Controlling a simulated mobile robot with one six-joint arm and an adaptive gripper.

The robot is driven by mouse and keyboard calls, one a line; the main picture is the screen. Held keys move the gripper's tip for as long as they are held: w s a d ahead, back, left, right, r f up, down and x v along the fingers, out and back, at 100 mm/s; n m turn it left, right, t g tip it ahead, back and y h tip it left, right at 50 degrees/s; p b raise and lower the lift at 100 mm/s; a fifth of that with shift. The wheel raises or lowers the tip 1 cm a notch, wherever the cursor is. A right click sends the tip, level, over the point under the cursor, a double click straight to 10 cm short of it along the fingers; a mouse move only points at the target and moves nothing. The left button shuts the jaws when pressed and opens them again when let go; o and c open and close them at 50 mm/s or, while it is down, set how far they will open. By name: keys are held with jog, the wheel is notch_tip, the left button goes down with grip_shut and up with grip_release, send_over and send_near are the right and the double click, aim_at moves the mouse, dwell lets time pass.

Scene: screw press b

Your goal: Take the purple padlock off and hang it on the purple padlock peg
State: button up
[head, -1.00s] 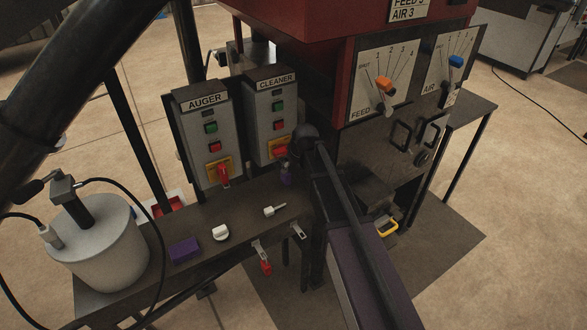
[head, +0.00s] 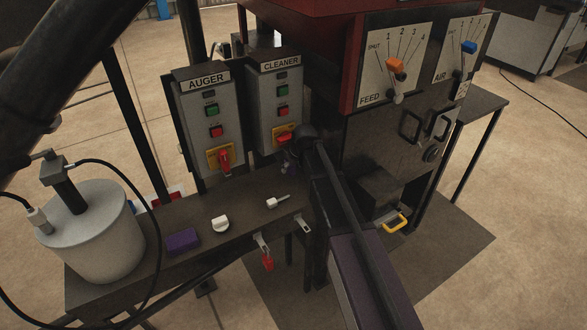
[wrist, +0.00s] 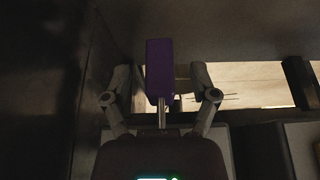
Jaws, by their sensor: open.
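The purple padlock (wrist: 160,68) hangs between the spread fingers of my gripper (wrist: 160,75) in the wrist view, its metal shackle toward the panel side. The fingers stand apart on both sides of it, with gaps visible. In the head view a small purple piece of it (head: 287,168) shows below the red switch of the CLEANER box (head: 268,105); my arm hides most of the gripper there. A red padlock (head: 267,262) hangs from a metal tag on the shelf's front edge. A second metal tag (head: 303,225) beside it is bare. I cannot tell a purple marking on it.
The AUGER box (head: 210,125) stands left. A yellow handle (head: 395,222) sits lower right.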

jog(key=shift+w+a+f, duration=0.1)
jog(key=shift+f, duration=0.25)
grip_shut()
dwell(0.4)
